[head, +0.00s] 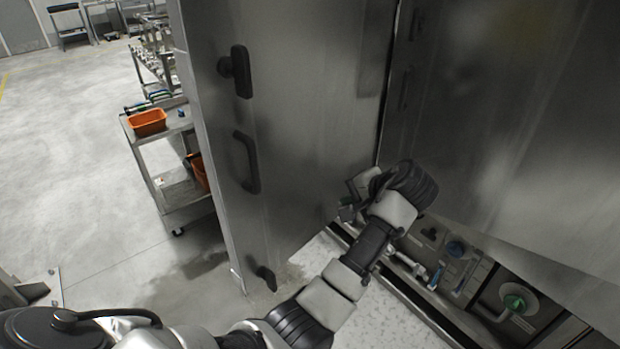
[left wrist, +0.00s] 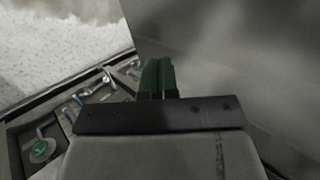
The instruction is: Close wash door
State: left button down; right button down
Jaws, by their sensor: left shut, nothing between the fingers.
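A tall steel wash door (head: 300,110) with black handles (head: 245,160) stands open in the middle of the head view. My left arm reaches up from the bottom, and my left gripper (head: 350,196) is low, near the door's right-hand side. In the left wrist view the green fingers (left wrist: 158,78) are together, with nothing between them. A grey steel surface (left wrist: 230,50) is close beyond them; I cannot tell whether they touch it. In the head view my wrist partly hides the fingers. My right gripper is out of view.
A large steel panel (head: 510,120) fills the right side. Below it is a recess with pipes and a green knob (head: 514,302). A trolley with an orange bin (head: 147,122) stands behind the door on the left. Open floor (head: 70,150) lies further left.

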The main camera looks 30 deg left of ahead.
pick_arm(q)
notch_tip(320, 180, up, 4)
jog(key=s+n, duration=0.1)
send_near(302, 191)
notch_tip(302, 191, down, 3)
jog(key=a, duration=0.1)
jog(key=a+f+p, duration=0.1)
jog(key=w+a+p, duration=0.1)
jog(key=shift+a+f, duration=0.2)
jog(key=shift+w+a+f+p, duration=0.1)
jog(key=shift+a+p, duration=0.35)
jog(key=shift+a, duration=0.05)
jog(key=shift+a+f, duration=0.1)
jog(key=shift+w, duration=0.1)
